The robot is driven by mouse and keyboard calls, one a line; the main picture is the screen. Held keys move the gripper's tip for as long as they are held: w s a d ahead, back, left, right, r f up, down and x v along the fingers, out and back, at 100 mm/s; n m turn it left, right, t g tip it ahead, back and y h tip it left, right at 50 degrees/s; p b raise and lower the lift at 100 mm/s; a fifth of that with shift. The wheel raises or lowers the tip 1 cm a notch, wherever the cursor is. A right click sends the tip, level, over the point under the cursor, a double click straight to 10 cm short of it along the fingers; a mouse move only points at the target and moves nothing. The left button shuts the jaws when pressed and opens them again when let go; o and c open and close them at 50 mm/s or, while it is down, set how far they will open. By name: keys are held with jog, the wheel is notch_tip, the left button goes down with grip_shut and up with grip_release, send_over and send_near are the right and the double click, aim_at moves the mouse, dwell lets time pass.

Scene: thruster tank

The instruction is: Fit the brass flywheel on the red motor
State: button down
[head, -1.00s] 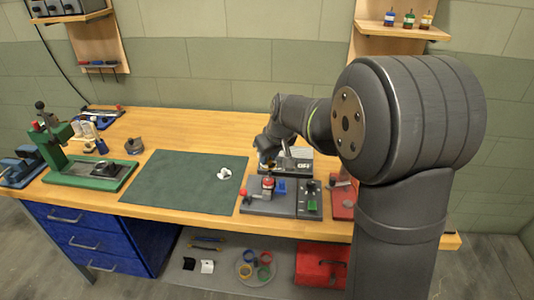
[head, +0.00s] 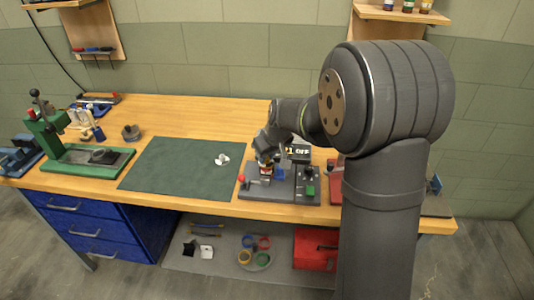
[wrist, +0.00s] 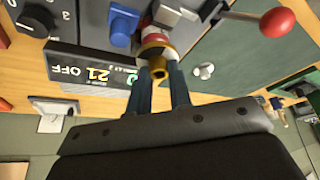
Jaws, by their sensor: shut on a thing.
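My gripper (wrist: 160,90) points at the red motor, its two blue fingers shut on the small brass flywheel (wrist: 158,67). The flywheel is a hollow brass piece between the fingertips. The red motor (wrist: 154,36), with a white band, lies directly beyond the flywheel in line with it. I cannot tell whether the two touch. In the head view my gripper (head: 264,155) is tilted over the grey test stand (head: 284,194), and it largely hides the motor and flywheel.
A red ball-ended lever (wrist: 277,22) sits beside the motor. A display (wrist: 85,72) reading "21 OFF" and a blue block (wrist: 122,24) stand close on the other side. A white propeller (head: 222,160) lies on the green mat (head: 170,180), otherwise clear. A green press (head: 85,160) stands far left.

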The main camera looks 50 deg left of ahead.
jog(key=c, duration=1.2)
grip_release()
jog(key=shift+c, duration=0.2)
jog(key=v, duration=1.7)
jog(key=shift+r, duration=0.25)
jog(key=x, duration=1.7)
jog(key=shift+f, duration=0.2)
jog(key=shift+r, duration=0.25)
jog(key=shift+f, duration=0.1)
